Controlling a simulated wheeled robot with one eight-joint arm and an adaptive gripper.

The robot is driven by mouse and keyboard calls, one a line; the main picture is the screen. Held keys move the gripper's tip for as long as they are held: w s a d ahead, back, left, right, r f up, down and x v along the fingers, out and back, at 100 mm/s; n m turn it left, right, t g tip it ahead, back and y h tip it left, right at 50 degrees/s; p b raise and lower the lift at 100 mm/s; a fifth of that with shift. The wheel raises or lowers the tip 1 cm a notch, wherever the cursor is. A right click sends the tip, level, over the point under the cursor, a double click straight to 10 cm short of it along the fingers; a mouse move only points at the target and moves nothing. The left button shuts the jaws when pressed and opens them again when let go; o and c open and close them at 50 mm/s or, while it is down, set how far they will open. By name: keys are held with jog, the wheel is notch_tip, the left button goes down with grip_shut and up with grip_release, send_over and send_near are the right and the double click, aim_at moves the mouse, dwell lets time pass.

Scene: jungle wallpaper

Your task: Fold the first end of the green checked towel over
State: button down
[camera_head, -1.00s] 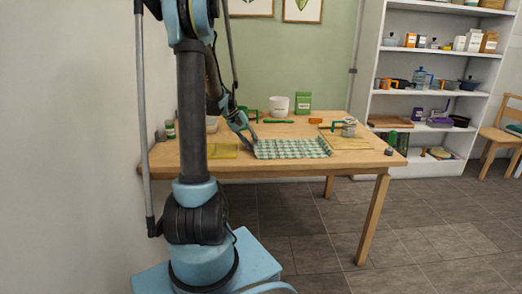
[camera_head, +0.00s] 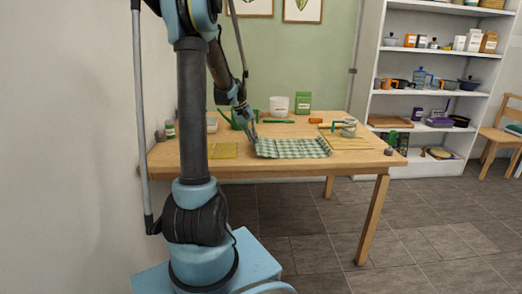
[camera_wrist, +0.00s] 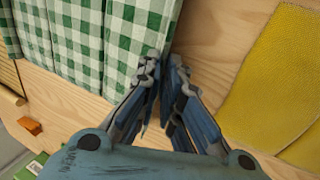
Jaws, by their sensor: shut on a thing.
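The green checked towel (camera_head: 293,149) lies on the wooden table, with ridges running across it. In the wrist view the towel (camera_wrist: 120,35) fills the upper left, and its near edge stands up in a fold by my fingertips. My gripper (camera_head: 254,143) is at the towel's left end in the head view. In the wrist view my gripper (camera_wrist: 163,68) is shut on the towel's edge. The exact pinch is partly hidden by the fingers.
A yellow cloth (camera_head: 224,150) lies left of the towel, and a bamboo mat (camera_head: 348,143) lies right of it. A white pot (camera_head: 279,106), a green box (camera_head: 303,101) and an orange block (camera_head: 315,120) stand behind. A can (camera_head: 349,127) is at the right.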

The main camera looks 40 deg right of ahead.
jog(key=shift+d+r, duration=0.1)
jog(key=shift+r, duration=0.05)
jog(key=shift+s+d+r+t+y, duration=0.2)
jog(key=shift+d+r+t+y, duration=0.1)
jog(key=shift+r+y, duration=0.2)
jog(key=shift+s+d+r+t+y, duration=0.2)
jog(key=shift+r+t+y, duration=0.1)
jog(key=shift+r+y, duration=0.2)
jog(key=shift+s+d+r+t+y, duration=0.2)
jog(key=shift+d+r+t+y, duration=0.15)
jog(key=shift+d+r+y, duration=0.15)
jog(key=shift+s+d+r+t+y, duration=0.25)
jog(key=shift+r+t+y, duration=0.1)
jog(key=shift+y, duration=0.25)
jog(key=shift+s+d+r+t+y, duration=0.5)
jog(key=shift+d+r+y, duration=0.2)
jog(key=shift+d+y, duration=0.2)
